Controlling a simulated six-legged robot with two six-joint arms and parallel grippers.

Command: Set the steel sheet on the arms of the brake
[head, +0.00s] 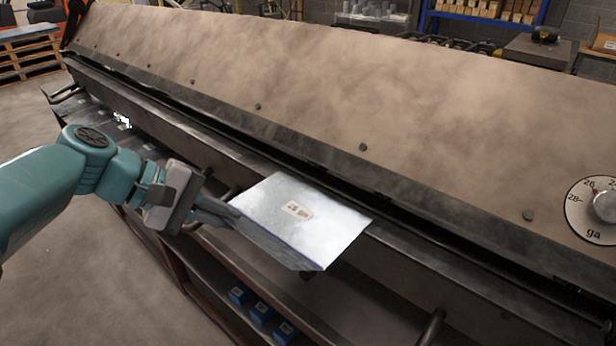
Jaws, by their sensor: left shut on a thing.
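The steel sheet (325,225) is a small, shiny silver piece with a white gauge label on its top. My left gripper (228,210) is shut on the sheet's left edge. The sheet lies roughly flat at the front edge of the brake (300,105), a long machine with a worn tan top and a dark slot along its front. I cannot tell whether the sheet touches the brake or hovers just above it. The brake's arms under the sheet are mostly hidden. My right gripper is not in view.
A gauge dial (593,210) is on the brake at the right. Several small blue boxes (261,311) sit on a shelf below. More sheets (92,122) lie at the brake's far left. Wooden pallets (30,50) stand at the back left. The floor at lower left is clear.

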